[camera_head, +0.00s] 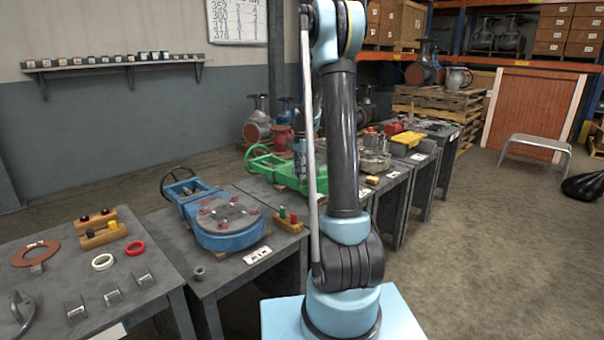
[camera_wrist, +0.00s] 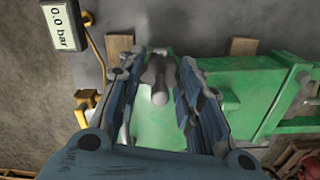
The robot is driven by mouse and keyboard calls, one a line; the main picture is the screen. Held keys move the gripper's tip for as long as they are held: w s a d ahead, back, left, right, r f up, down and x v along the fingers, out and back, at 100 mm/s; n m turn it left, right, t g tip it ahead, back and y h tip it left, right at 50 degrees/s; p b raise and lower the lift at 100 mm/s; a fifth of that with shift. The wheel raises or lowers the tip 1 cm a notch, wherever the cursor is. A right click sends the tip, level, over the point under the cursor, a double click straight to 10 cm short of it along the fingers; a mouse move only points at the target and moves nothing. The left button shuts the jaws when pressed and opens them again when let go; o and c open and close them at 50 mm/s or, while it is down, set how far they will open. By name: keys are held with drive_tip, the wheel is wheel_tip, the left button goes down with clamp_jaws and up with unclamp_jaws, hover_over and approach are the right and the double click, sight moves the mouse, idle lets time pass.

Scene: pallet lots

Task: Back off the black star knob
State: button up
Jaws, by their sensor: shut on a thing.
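In the wrist view my gripper (camera_wrist: 163,57) is over a green valve body (camera_wrist: 155,125), its two fingers on either side of a dark grey part, taken to be the black star knob (camera_wrist: 155,72). Its star outline cannot be made out. A pale rounded end sticks out from it between the fingers. The fingers are shut on this part. In the head view the green valve (camera_head: 268,158) lies on the second table back, partly behind my arm. The knob and the gripper's hold on it are hidden there.
A gauge reading 0.0 bar (camera_wrist: 62,27) stands beside the green valve. A blue valve (camera_head: 228,222) lies on the nearer table, with a wooden block of coloured pegs (camera_head: 289,223). Rings and small parts lie on the front left table. Open floor is at right.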

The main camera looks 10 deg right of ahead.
drive_tip(key=n, duration=0.7)
drive_tip(key=shift+w, duration=0.2)
drive_tip(key=n, duration=0.7)
drive_tip(key=shift+n, duration=0.3)
drive_tip(key=n, duration=0.3)
drive_tip(key=shift+s+n, duration=0.1)
drive_tip(key=shift+n, duration=0.2)
drive_tip(key=n, duration=0.3)
drive_tip(key=shift+n, duration=0.3)
drive_tip(key=n, duration=0.4)
drive_tip(key=shift+d+n, duration=0.1)
drive_tip(key=shift+n, duration=1.5)
